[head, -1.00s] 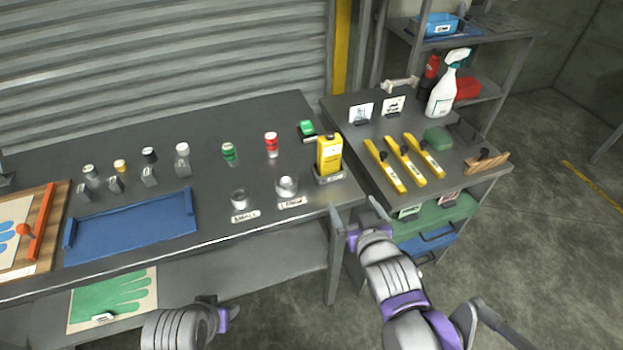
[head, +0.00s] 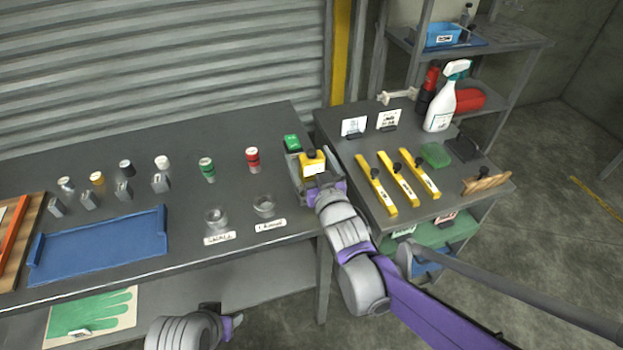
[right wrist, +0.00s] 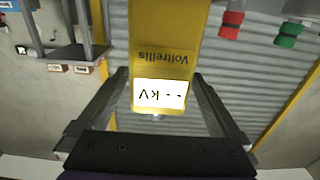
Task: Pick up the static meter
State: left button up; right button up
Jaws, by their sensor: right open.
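The static meter (head: 313,162) is a yellow box near the right end of the long dark table. In the right wrist view the static meter (right wrist: 165,50) shows upside down, with a white display reading "-- kV" and the word "Voltrellis". My right gripper (head: 309,172) is open, with one finger on each side of the meter. In the right wrist view the fingers of my right gripper (right wrist: 158,95) stand apart from its sides. The meter's lower part is hidden behind the gripper in the head view. My left gripper (head: 230,326) is low, in front of the table; its jaws are unclear.
A green-topped item (head: 292,142) stands just behind the meter. Two glass cups (head: 264,206) and a red-capped bottle (head: 252,160) stand to its left. The side table (head: 345,152) at right holds yellow-handled tools (head: 376,185) and a spray bottle (head: 441,105).

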jog(key=shift+x, duration=1.05)
jog(key=shift+c, duration=0.2)
grip_shut()
